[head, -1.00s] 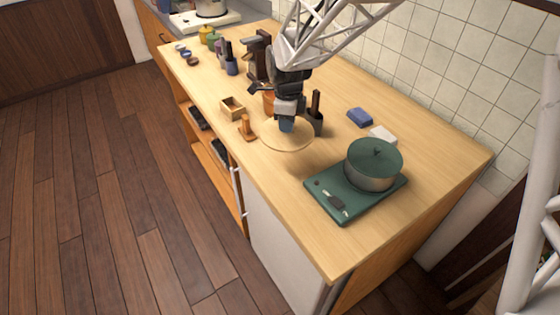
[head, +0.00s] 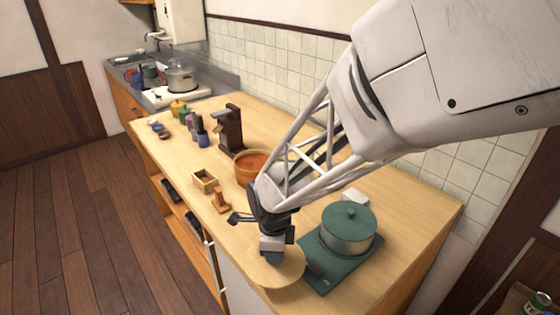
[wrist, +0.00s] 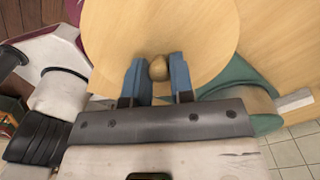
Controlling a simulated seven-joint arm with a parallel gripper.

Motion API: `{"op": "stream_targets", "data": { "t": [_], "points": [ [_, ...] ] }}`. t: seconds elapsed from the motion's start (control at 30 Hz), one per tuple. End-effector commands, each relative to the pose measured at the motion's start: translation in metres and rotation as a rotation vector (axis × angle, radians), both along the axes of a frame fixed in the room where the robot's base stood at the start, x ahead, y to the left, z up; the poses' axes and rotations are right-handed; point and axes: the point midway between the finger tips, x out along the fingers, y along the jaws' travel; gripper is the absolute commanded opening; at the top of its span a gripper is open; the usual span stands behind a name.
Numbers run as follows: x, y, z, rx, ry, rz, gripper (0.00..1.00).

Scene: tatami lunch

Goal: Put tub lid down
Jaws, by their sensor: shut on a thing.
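The tub lid (head: 292,269) is a flat, round, pale wooden disc with a small knob (wrist: 158,69). My gripper (head: 272,257) is shut on the knob, with one blue fingertip on each side of it in the wrist view (wrist: 158,80). The lid lies roughly level at the counter's near end, close to the front edge and left of the green stove. I cannot tell whether it touches the counter. The open wooden tub (head: 241,173), with orange-brown contents, stands farther back, behind my arm.
A lidded green pot (head: 348,232) sits on the green portable stove (head: 318,268), close beside the lid. A wooden stand (head: 220,201) and a small square box (head: 204,181) stand farther left on the wooden counter (head: 400,225). A white block (head: 355,197) lies behind the pot.

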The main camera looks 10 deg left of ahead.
Motion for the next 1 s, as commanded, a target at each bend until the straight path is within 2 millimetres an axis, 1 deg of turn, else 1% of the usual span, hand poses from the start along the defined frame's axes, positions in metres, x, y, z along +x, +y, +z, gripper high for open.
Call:
{"op": "stream_targets", "data": {
  "t": [0.27,0.43,0.57,1.0],
  "points": [
    [0.002,0.001,0.0,0.0,0.0,0.0,0.0],
    [0.01,0.005,-0.001,-0.001,0.001,0.0,0.0],
    [0.022,0.012,-0.003,-0.001,0.001,0.0,0.0],
    [0.072,0.039,-0.008,-0.001,0.001,0.0,0.0]
  ]
}}
